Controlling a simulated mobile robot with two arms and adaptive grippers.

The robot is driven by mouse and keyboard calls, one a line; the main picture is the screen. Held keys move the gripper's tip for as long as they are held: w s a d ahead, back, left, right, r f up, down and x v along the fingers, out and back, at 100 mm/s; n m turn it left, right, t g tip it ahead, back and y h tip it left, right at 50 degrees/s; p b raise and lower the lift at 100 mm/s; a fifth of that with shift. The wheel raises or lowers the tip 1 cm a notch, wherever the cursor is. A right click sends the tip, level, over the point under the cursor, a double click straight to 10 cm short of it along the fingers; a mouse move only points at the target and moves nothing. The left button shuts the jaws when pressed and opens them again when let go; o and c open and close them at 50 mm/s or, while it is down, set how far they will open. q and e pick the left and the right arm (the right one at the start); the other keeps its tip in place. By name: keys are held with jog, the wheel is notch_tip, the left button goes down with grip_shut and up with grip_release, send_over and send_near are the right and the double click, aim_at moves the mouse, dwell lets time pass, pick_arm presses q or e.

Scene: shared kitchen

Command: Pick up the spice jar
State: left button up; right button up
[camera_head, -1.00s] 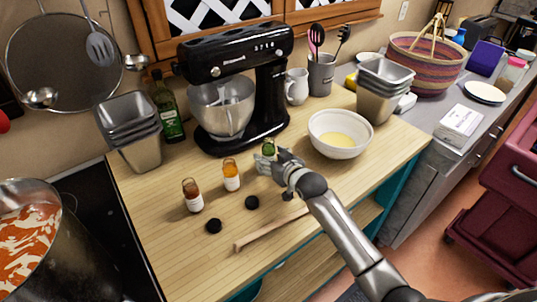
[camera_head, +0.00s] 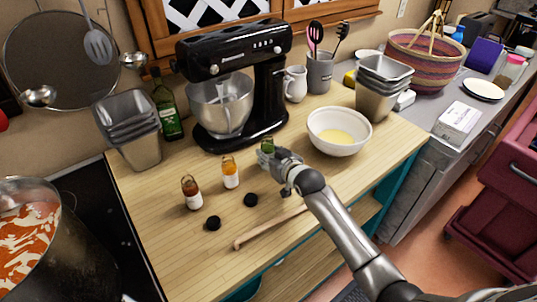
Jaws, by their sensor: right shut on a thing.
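A spice jar with green contents (camera_head: 268,145) stands near the middle of the wooden counter, mostly hidden by my right gripper. My right gripper (camera_head: 266,157) is shut on this green jar. A spice jar with orange contents (camera_head: 230,173) and one with dark red-brown contents (camera_head: 191,194) stand upright to its left, apart from the gripper. Both have white labels and no lids on. Two black lids (camera_head: 250,200) lie flat on the counter in front of them. My left gripper does not show.
A black stand mixer (camera_head: 235,85) stands behind the jars. A white bowl with yellow contents (camera_head: 339,133) is right of my gripper. A large pot (camera_head: 25,240) is on the stove at left.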

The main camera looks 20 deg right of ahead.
jog(key=shift+r, duration=0.15)
jog(key=shift+r+b, duration=0.35)
jog(key=shift+r, duration=0.2)
jog(key=s+d+r+b, duration=0.2)
jog(key=s+r, duration=0.9)
jog(key=s, duration=0.3)
jog(key=shift+r+b, duration=0.35)
jog(key=shift+b, duration=0.05)
jog(key=shift+w, duration=0.1)
